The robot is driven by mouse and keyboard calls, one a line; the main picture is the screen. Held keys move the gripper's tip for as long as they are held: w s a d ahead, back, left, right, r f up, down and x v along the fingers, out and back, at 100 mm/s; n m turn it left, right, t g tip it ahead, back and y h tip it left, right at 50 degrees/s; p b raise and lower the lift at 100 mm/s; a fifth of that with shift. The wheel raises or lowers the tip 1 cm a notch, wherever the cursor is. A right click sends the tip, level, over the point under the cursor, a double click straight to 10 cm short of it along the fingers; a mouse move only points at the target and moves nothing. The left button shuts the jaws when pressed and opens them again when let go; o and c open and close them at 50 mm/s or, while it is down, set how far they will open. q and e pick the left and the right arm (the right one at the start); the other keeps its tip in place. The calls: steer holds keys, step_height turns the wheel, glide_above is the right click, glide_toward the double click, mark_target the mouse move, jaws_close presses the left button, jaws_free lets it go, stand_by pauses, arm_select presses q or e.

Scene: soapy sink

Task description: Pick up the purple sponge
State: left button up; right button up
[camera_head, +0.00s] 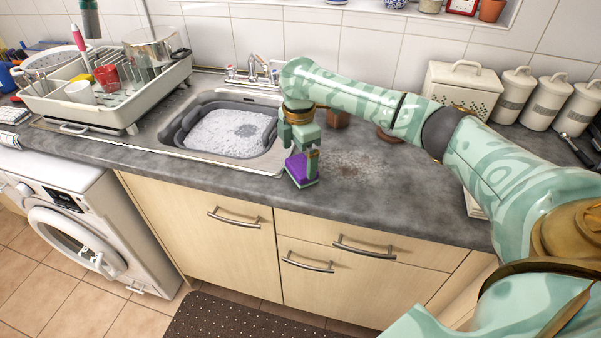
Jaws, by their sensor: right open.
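The purple sponge (296,168) lies on the grey worktop just right of the sink, near the front edge. My right gripper (300,163) is over it, pointing down, with its jaws open. One finger is in front of the sponge's right side and hides part of it. I cannot tell whether the fingers touch the sponge. My left gripper is not in view.
Left of the sponge is the sink with a grey basin (184,127) of suds. A dish rack (65,112) stands further left. The worktop (420,195) to the right is mostly clear.

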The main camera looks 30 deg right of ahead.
mark_target(299, 166)
step_height(299, 166, down, 5)
steer(key=b, duration=0.2)
steer(key=shift+w+b, duration=0.1)
steer(key=shift+b, duration=0.2)
steer(key=shift+r, duration=0.15)
steer(key=c, duration=1.1)
steer(key=shift+o, duration=0.2)
steer(key=shift+r, duration=0.1)
steer(key=shift+r+p, duration=0.3)
steer(key=shift+p, duration=0.05)
step_height(299, 166, up, 3)
steer(key=shift+f+p, duration=0.1)
steer(key=shift+p, duration=0.85)
steer(key=s+a+r+p, duration=0.7)
steer(key=s+r+p, duration=0.1)
steer(key=s, duration=0.4)
steer(key=shift+a+r, duration=0.25)
steer(key=shift+r, duration=0.45)
